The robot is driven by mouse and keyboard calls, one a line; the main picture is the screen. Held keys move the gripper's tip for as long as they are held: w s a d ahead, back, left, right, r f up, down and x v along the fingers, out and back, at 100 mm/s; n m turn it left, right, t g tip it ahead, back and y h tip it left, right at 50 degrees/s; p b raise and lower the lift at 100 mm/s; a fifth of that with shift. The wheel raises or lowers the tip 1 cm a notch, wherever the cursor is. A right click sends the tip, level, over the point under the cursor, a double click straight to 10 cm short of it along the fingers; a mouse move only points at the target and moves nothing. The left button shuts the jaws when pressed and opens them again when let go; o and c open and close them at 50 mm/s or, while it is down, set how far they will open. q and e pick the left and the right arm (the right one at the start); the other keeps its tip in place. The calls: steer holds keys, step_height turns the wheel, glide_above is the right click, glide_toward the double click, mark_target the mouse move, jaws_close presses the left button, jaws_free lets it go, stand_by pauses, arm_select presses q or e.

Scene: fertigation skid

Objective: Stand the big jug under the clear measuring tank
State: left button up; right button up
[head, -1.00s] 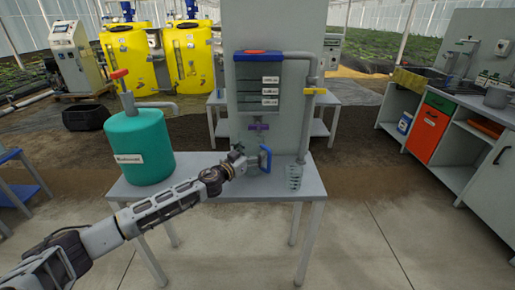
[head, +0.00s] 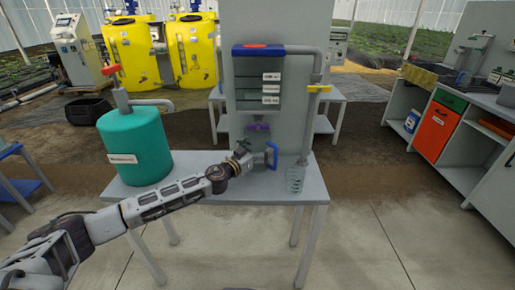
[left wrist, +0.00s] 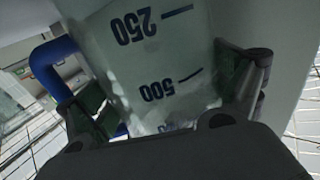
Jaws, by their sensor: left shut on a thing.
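The big jug is a clear jug with a blue handle (head: 272,155), on the table below the clear measuring tank (head: 245,82). In the left wrist view the jug wall (left wrist: 150,65) shows dark blue marks, 250 and 500, which read upside down. My left gripper (head: 243,160) is shut on the jug from the left; its two fingers (left wrist: 170,105) lie on either side of it. The purple valve (head: 258,127) sits just above the jug. The gripper hides part of the jug, and I cannot tell whether its base touches the table. My right gripper is not in view.
A small clear cup (head: 295,180) stands right of the jug, under a grey pipe with a yellow valve (head: 319,88). A green tank (head: 135,145) with a red-handled valve stands on the table's left. The grey panel (head: 280,25) rises behind. The table's front strip (head: 255,190) is clear.

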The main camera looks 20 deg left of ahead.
arm_select(q)
steer(key=shift+f, duration=0.1)
steer(key=o, duration=0.7)
steer(key=shift+o, duration=0.3)
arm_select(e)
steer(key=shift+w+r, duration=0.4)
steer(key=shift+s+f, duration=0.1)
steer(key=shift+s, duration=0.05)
